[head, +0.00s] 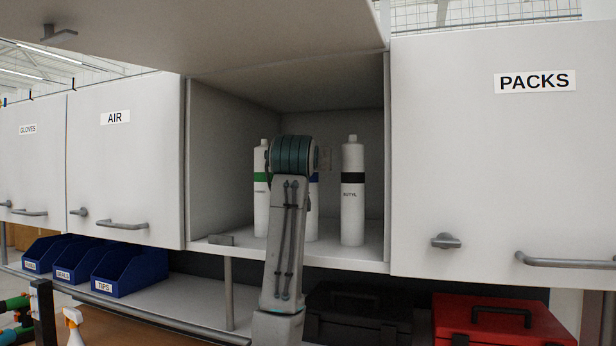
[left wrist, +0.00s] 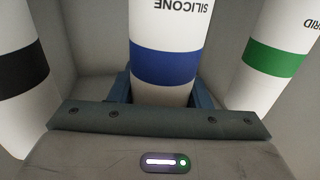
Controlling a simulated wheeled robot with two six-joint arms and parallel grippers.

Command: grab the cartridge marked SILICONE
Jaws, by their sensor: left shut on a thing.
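The SILICONE cartridge (left wrist: 165,62), white with a blue band, fills the middle of the left wrist view, its label upside down there. In the head view only a strip of the cartridge (head: 313,218) shows behind my left arm, inside the open cabinet. My left gripper (left wrist: 161,92) is shut on its body, one finger on each side. In the head view the fingers are hidden behind my wrist. I cannot tell whether the cartridge touches the shelf. My right gripper is not in view.
The BUTYL cartridge (head: 352,205), black-banded, stands to the right; a green-banded cartridge (head: 261,205) stands to the left, both close by. The cabinet door (head: 250,25) is raised overhead. A PACKS door (head: 490,170) is closed. Blue bins (head: 135,275) and a red case (head: 500,325) sit below.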

